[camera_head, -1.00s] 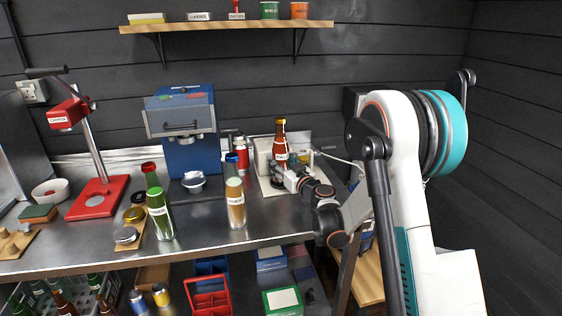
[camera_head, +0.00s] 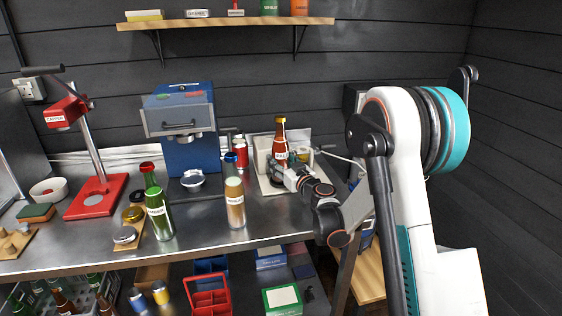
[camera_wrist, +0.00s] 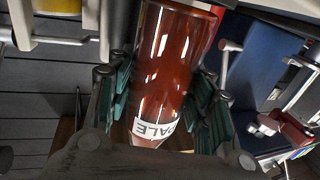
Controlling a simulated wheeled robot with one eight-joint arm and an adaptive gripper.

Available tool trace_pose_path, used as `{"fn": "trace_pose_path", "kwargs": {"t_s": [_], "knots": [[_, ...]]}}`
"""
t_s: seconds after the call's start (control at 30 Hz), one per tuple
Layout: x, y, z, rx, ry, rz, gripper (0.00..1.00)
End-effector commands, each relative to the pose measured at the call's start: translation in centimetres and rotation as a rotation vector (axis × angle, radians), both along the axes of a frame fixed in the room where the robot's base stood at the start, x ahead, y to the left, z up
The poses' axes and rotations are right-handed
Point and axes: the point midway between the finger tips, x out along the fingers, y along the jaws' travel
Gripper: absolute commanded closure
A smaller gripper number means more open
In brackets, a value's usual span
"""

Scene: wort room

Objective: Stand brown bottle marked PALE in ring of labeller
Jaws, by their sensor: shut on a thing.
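The brown bottle marked PALE (camera_head: 280,138) stands about upright at the back right of the steel bench in the head view. My gripper (camera_head: 280,168) is shut around its lower part. In the wrist view the bottle (camera_wrist: 175,55) lies between the green finger pads of my gripper (camera_wrist: 163,95), with the PALE label showing. The labeller (camera_head: 262,152) is a pale unit on a light base plate, right behind and around the bottle. Its ring is hidden by the bottle and gripper, so I cannot tell whether the bottle's foot is inside it.
A blue machine (camera_head: 184,130) stands left of the labeller, with red cans (camera_head: 241,155) between. A tan-filled bottle (camera_head: 235,200) and a green bottle (camera_head: 157,208) stand at the bench front. A red capper (camera_head: 97,195) is further left. A wall shelf (camera_head: 225,23) hangs above.

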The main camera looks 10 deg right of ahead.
Motion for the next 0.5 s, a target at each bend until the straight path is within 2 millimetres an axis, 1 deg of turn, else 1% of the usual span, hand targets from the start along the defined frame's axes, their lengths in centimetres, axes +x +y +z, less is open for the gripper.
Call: {"fn": "trace_pose_path", "kwargs": {"t_s": [0.03, 0.5], "knots": [[-0.4, -0.1, -0.4, 0.000, 0.002, -0.002, 0.96], [-0.4, -0.1, 2.2, 0.000, 0.000, -0.002, 0.96]]}}
